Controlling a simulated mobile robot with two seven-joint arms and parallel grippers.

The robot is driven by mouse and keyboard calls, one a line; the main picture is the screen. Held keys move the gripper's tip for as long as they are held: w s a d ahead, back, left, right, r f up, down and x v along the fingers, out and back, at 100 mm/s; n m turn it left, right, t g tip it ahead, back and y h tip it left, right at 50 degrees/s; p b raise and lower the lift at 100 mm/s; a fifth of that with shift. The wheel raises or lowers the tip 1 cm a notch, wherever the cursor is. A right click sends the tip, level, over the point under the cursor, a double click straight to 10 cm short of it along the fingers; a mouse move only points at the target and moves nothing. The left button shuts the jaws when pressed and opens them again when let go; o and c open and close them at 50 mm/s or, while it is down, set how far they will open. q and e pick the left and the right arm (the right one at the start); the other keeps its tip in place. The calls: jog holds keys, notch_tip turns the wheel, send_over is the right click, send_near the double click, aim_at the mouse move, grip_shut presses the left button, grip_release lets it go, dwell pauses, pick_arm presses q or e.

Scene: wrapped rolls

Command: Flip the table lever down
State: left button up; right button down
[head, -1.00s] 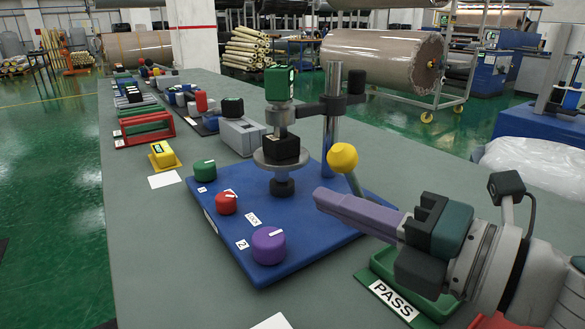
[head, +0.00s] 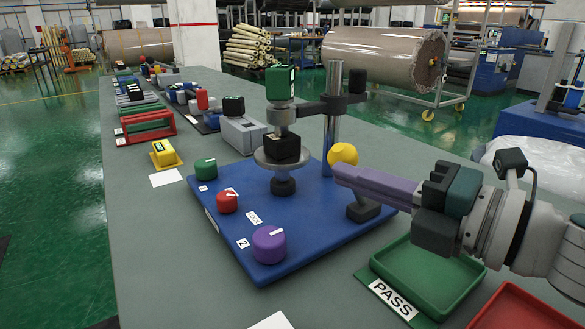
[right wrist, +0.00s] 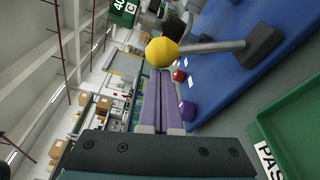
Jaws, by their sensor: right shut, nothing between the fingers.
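The table lever has a yellow ball knob (head: 343,154) on a thin shaft above a dark base (head: 363,211), at the right side of the blue board (head: 300,245). It stands raised; in the head view my fingers hide most of its shaft. My right gripper (head: 338,174) is shut and empty, its purple fingertips just below the knob in the picture. The right wrist view shows the knob (right wrist: 162,52) just ahead of the closed fingertips (right wrist: 158,72), with the grey shaft (right wrist: 212,47) running to the base. I cannot tell whether they touch. My left gripper is not in view.
A metal post (head: 331,115) with a green-topped device (head: 281,85) stands behind the lever. Green, red and purple knobs sit on the board's left side. A green PASS tray (head: 380,285) and a red tray (head: 520,310) lie below my right arm.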

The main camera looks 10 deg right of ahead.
jog(key=shift+w+d+r+m, duration=0.1)
jog(key=shift+d+r+m, duration=0.15)
jog(key=shift+m, duration=0.05)
jog(key=shift+w+d+r+m, duration=0.15)
jog(key=shift+d+r+m, duration=0.1)
jog(key=shift+d+m, duration=0.2)
jog(key=shift+w+d+r+m, duration=0.15)
jog(key=shift+d+r+m, duration=0.05)
jog(key=shift+d+m, duration=0.25)
jog(key=w+d+m+t+b, duration=0.2)
jog(key=w+d+m+b, duration=0.1)
jog(key=d+m, duration=0.5)
jog(key=shift+d+r+m+t, duration=0.2)
jog(key=shift+m+t, duration=0.1)
jog(key=shift+m, duration=0.6)
